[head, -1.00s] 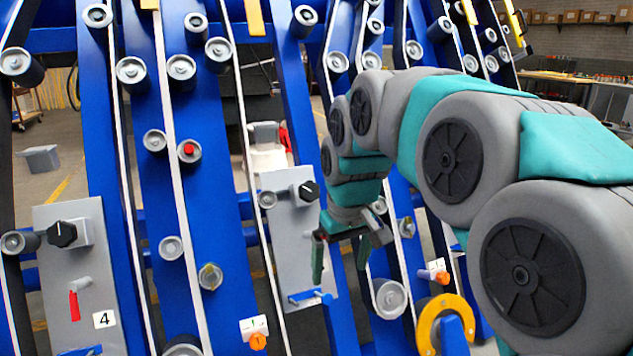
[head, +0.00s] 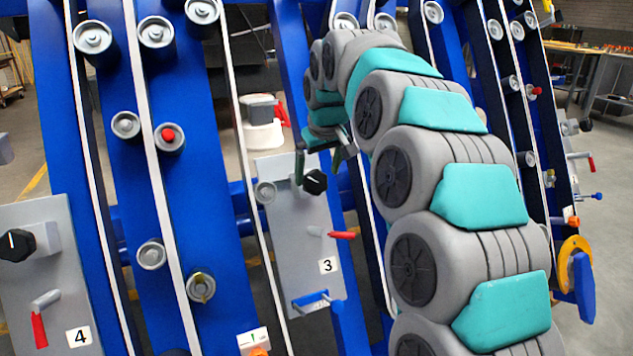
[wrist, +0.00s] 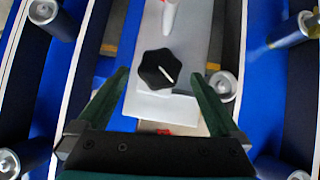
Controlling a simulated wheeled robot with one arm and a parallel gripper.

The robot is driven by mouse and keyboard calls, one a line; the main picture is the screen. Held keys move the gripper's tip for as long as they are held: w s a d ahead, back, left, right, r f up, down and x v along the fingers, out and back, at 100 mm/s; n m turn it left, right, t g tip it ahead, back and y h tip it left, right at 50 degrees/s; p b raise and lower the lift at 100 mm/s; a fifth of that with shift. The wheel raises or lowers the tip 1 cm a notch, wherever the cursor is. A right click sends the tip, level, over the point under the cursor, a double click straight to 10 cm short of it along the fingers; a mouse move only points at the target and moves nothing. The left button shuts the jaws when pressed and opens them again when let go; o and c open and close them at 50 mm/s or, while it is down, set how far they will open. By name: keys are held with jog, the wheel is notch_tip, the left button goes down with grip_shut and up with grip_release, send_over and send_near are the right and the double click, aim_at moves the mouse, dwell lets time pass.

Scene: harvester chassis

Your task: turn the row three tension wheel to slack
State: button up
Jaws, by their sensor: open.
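The row three panel (head: 285,225) is a grey plate marked 3. On its upper part is a black faceted knob (head: 315,182), the wheel-like control there. In the wrist view the knob (wrist: 157,64) has a white line slanting toward the lower right. My gripper (head: 318,176) is at the knob in the head view. In the wrist view my gripper (wrist: 160,73) is open, with one finger on each side of the knob and visible gaps to both. Whether the fingertips reach the knob's depth cannot be told.
Below the knob are a red-handled lever (head: 340,235) and a blue bar handle (head: 312,300). A grey roller (head: 265,192) sits beside the knob; it also shows in the wrist view (wrist: 223,84). Panel 4 (head: 50,270) has a similar knob at left. Blue beams and white belts flank the panel.

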aim_at(317, 180)
jog(key=x, duration=0.4)
jog(key=shift+w+f, duration=0.15)
jog(key=shift+f, duration=0.15)
jog(key=c, duration=1.3)
